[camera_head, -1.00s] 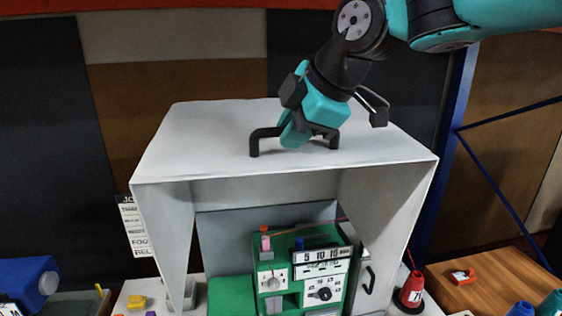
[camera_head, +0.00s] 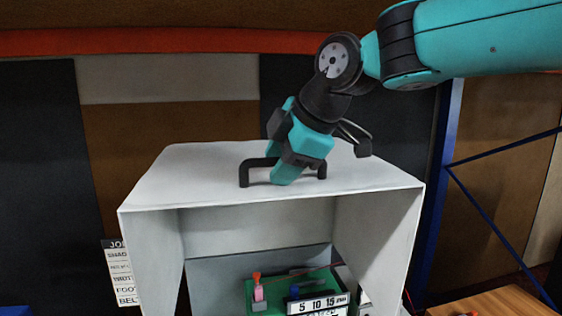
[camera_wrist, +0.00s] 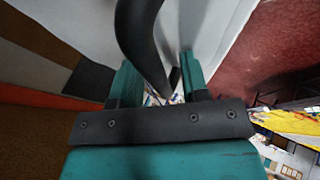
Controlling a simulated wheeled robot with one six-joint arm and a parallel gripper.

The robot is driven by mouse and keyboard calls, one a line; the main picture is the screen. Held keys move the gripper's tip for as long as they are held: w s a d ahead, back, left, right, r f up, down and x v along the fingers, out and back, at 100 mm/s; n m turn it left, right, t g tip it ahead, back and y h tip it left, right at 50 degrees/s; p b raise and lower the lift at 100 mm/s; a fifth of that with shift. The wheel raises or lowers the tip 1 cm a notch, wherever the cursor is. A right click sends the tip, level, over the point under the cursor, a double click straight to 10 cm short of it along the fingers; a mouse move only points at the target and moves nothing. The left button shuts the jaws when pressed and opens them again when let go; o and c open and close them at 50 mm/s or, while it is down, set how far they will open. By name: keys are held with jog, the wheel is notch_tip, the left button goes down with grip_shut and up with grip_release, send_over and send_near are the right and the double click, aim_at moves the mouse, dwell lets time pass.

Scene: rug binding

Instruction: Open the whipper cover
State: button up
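The whipper cover (camera_head: 225,200) is a pale grey box with an open front. A black bracket handle (camera_head: 243,172) stands on its top and also shows in the wrist view (camera_wrist: 142,45). My gripper (camera_head: 285,178) comes down over the handle from above, tilted. The contact itself is partly hidden. Under the cover, the upper part of a green machine (camera_head: 262,299) with a white number scale (camera_head: 318,305) shows; its lower part is out of frame.
A blue metal frame (camera_head: 437,190) stands right of the cover, with a wooden table (camera_head: 490,303) at the lower right. A lettered sign (camera_head: 119,275) hangs at the left. Panels and an orange beam (camera_head: 150,41) are behind. The space above the cover is clear apart from my arm.

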jog(key=v, duration=1.7)
jog(key=shift+d+b, duration=0.2)
jog(key=shift+b, duration=0.2)
jog(key=shift+s+r, duration=0.1)
jog(key=s+d+f+m+g+b, duration=0.1)
jog(key=s+d+f+m+b, duration=0.2)
jog(key=f, duration=1.3)
jog(key=s+d+f+m+g+h+b, duration=0.1)
jog(key=s+d+f+m+b, duration=0.2)
jog(key=s+f+m+b, duration=0.4)
jog(key=s+d+f+m+g+b, duration=0.2)
jog(key=s+f+m+b, duration=0.3)
jog(key=f, duration=1.9)
jog(key=s+d+b, duration=0.1)
jog(key=s+b, duration=0.2)
jog(key=shift+d+f+h+b, duration=0.3)
jog(key=shift+f+h+b, duration=0.05)
jog(key=shift+f+h, duration=0.05)
